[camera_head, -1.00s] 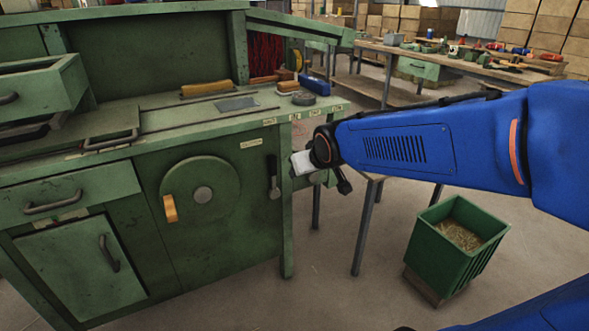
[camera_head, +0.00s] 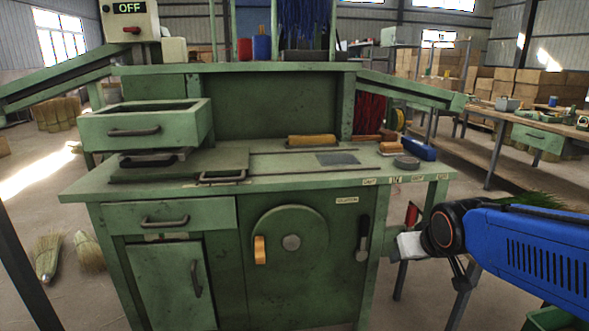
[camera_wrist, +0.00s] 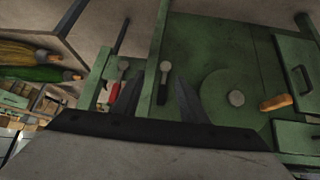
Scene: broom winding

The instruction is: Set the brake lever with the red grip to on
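The brake lever's red grip (camera_head: 411,214) shows at the right end of the green bench, just above my gripper (camera_head: 408,245). It points upward in the head view. In the wrist view the red grip (camera_wrist: 115,92) sits beside a round grey pivot (camera_wrist: 122,66), left of the bench's front post.
A black-gripped lever (camera_head: 363,238) is on the bench front, left of my gripper. A round wheel (camera_head: 312,222) with an orange handle (camera_head: 260,250) is further left. An OFF sign box (camera_head: 130,20) with a red switch stands at upper left.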

